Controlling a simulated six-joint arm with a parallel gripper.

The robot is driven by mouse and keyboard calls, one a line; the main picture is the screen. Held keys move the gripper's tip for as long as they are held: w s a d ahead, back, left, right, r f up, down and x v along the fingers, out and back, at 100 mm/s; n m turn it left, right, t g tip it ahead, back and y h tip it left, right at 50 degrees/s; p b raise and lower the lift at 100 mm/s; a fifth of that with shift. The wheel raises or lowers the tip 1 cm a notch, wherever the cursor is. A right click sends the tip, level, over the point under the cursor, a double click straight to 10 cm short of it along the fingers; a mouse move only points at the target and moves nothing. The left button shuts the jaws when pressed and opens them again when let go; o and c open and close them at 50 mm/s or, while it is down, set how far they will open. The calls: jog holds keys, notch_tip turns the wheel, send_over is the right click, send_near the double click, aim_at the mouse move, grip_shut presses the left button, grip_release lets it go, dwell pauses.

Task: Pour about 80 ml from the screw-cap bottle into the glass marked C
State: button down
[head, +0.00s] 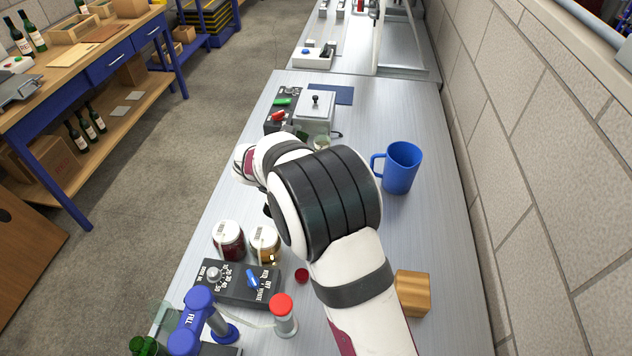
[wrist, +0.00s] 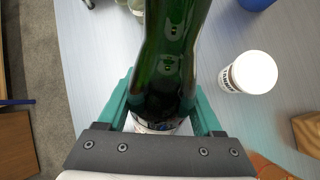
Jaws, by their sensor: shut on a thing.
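In the wrist view my gripper (wrist: 163,100) has its teal fingers closed on either side of a dark green glass bottle (wrist: 172,50). A white printed label shows low on the bottle between the fingers. The far end of the bottle runs out of the top of that view, so its mouth is hidden. In the head view my arm covers the gripper and most of the bottle. A clear glass (head: 322,143) shows partly just beyond my arm. Clear glassware (wrist: 134,5) also shows at the top edge of the wrist view. I cannot read a C mark on any glass.
A blue mug (head: 402,168) stands right of my arm, and a wooden block (head: 413,293) nearer. Two white-lidded jars (head: 229,240), a black control box (head: 238,283), a small red cap (head: 302,275) and a red-topped post (head: 283,316) stand left. A grey machine (head: 314,112) is beyond.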

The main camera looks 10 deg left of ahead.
jog(key=shift+f+g, duration=0.1)
jog(key=shift+g, duration=0.3)
jog(key=shift+s+a+f+g+y, duration=0.35)
jog(key=shift+g+y, duration=0.25)
jog(key=shift+g, duration=0.2)
jog(key=shift+s+a+r+m+g+y, duration=0.15)
jog(key=shift+s+g+y, duration=0.1)
jog(key=shift+s+g, duration=0.15)
jog(key=shift+s+a+r+m+g+y, duration=0.15)
jog(key=shift+s+g+y, duration=0.1)
jog(key=shift+g, duration=0.15)
jog(key=f+g+y, duration=0.1)
jog(key=s+a+f+g, duration=0.1)
jog(key=shift+s+f+g+y, duration=0.2)
jog(key=shift+s+g+y, duration=0.1)
jog(key=shift+g+y, duration=0.1)
jog(key=shift+f+m+g+y+p, duration=0.3)
jog(key=shift+f+g+p, duration=0.1)
jog(key=shift+f+g, duration=0.1)
jog(key=shift+f, duration=0.15)
jog(key=shift+g+y+p, duration=0.4)
jog(key=shift+g+p, duration=0.3)
jog(key=shift+p, duration=0.25)
jog(key=shift+s+a, duration=0.2)
jog(key=shift+s+a+r+p, duration=0.2)
jog(key=shift+s+a+p, duration=0.2)
jog(key=shift+s, duration=0.1)
